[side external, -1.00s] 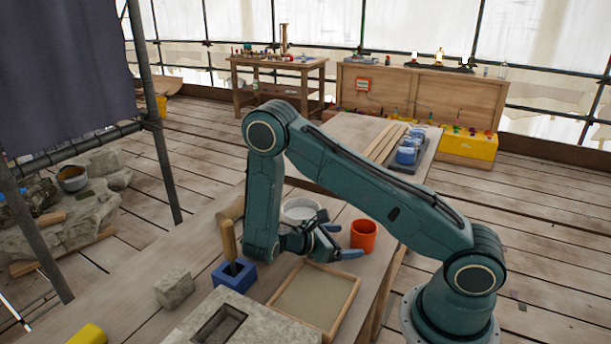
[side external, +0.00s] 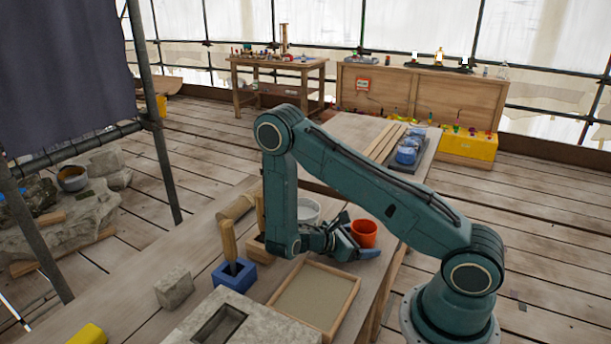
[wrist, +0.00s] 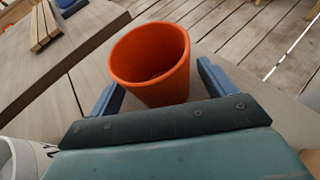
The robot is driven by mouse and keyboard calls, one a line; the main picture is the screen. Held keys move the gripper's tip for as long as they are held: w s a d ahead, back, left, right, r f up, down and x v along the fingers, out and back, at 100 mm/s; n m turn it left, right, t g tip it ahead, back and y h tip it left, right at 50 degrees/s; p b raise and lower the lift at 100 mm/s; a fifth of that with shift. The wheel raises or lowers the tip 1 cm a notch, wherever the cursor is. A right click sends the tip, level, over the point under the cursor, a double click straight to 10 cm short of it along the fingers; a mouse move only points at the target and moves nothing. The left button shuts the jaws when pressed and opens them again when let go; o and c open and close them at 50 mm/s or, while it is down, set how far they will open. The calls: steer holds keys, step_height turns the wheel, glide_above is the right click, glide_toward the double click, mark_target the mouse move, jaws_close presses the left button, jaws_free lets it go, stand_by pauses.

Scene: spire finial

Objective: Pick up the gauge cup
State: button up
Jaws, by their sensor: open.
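The gauge cup appears to be the orange-red, open-topped cup (side external: 364,234) standing on the workbench near its right edge. In the wrist view the orange cup (wrist: 152,62) is just ahead of my gripper (wrist: 158,85), roughly centred between the two blue fingers. My gripper (side external: 358,246) is open, low beside the cup in the side view. I cannot tell whether a finger touches the cup. The cup's lower part is partly hidden by my gripper.
A white tub (side external: 308,211) stands left of the cup, behind my wrist. A shallow wooden tray (side external: 350,300) lies in front. A blue block (side external: 233,277) with a wooden-handled tool and a grey stone block (side external: 174,288) are at left. Wooden strips (side external: 384,143) lie farther back.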

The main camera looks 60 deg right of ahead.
steer(key=c, duration=1.1)
steer(key=shift+r, duration=0.35)
steer(key=shift+r, duration=9.6)
steer(key=shift+r, duration=0.1)
